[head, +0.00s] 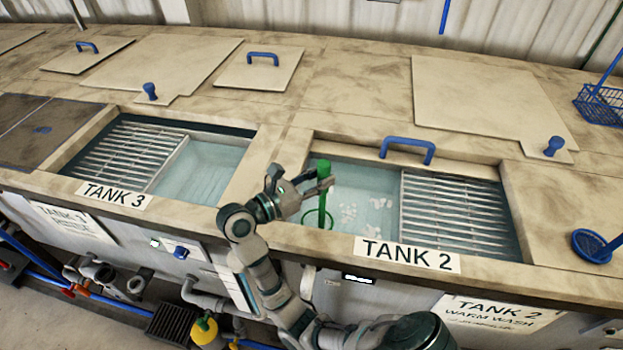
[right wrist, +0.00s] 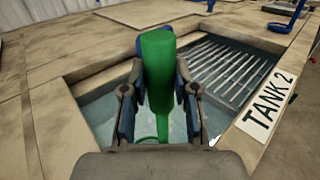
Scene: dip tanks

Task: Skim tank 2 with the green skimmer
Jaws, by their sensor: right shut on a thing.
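The green skimmer (head: 322,193) stands upright at the left end of tank 2 (head: 382,185) in the head view. My right gripper (head: 324,182) is shut on its handle; the thick green grip also shows between the fingers in the right wrist view (right wrist: 158,75). White patches of scum (head: 348,214) float on the open water just right of the skimmer. A slatted metal grate (head: 455,208) covers the right part of tank 2. My left gripper is not in view.
Tank 3 (head: 205,172) lies to the left, with its own grate. A blue handle (head: 407,147) stands at tank 2's back edge. A blue skimmer (head: 592,245) lies at the right, and a blue wire basket (head: 600,103) stands at the back right.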

